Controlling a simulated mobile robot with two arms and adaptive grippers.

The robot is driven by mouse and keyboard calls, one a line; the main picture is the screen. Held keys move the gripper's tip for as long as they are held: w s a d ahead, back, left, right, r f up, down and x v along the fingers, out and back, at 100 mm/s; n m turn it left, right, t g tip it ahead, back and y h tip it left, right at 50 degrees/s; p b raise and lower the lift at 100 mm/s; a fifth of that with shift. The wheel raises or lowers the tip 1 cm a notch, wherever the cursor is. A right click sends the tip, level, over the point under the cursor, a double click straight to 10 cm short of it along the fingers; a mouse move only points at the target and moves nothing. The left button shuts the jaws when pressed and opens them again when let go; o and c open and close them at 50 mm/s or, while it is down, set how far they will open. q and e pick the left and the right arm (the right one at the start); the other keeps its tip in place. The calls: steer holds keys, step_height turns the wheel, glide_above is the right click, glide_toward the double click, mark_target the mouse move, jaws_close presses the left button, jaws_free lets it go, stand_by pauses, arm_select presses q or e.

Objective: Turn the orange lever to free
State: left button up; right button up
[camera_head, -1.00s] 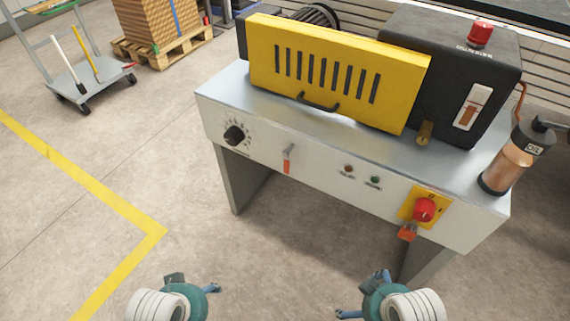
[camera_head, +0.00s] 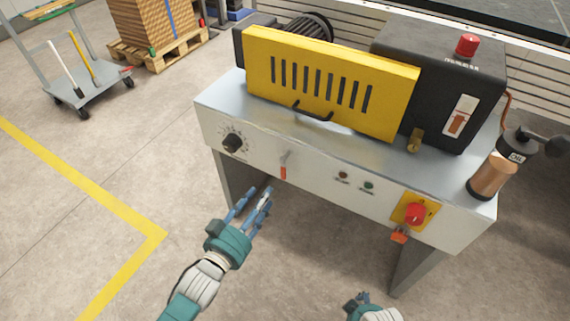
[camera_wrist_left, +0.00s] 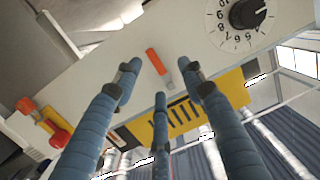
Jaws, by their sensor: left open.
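The orange lever (camera_head: 283,171) hangs down from a short metal stem on the white front panel of the machine, right of the black dial. It also shows in the left wrist view (camera_wrist_left: 155,61), just beyond my fingertips and between them. My left gripper (camera_head: 256,194) is open and empty, below and a little left of the lever, apart from it; its blue fingers also show in the left wrist view (camera_wrist_left: 160,80). My right gripper (camera_head: 358,298) shows only in part at the bottom edge; its fingers are mostly out of sight.
The black numbered dial (camera_head: 232,142) is left of the lever. Two small buttons (camera_head: 355,180) and a red rotary switch (camera_head: 414,213) on a yellow plate are to the right. A yellow guard (camera_head: 330,85) and an oil can (camera_head: 492,175) stand on top. The floor in front is clear.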

mark_target(284, 169)
arm_select(q)
steer(key=shift+m+t+h, duration=0.3)
steer(key=shift+m+h, duration=0.1)
steer(key=shift+h, duration=0.3)
steer(key=x, duration=0.3)
steer(key=r+b+x, duration=0.1)
steer(key=x, duration=0.3)
steer(key=d+r+x, duration=0.1)
steer(key=x, duration=0.2)
steer(key=shift+s+d+b, duration=0.1)
steer(key=shift+d+b, duration=0.05)
steer(key=shift+b, duration=0.15)
steer(key=shift+w+d, duration=0.25)
steer(key=shift+w, duration=0.15)
arm_select(e)
steer(key=r, duration=0.1)
steer(key=w+r, duration=0.1)
steer(key=r, duration=0.2)
steer(key=shift+w+r, duration=0.25)
arm_select(q)
jaws_close()
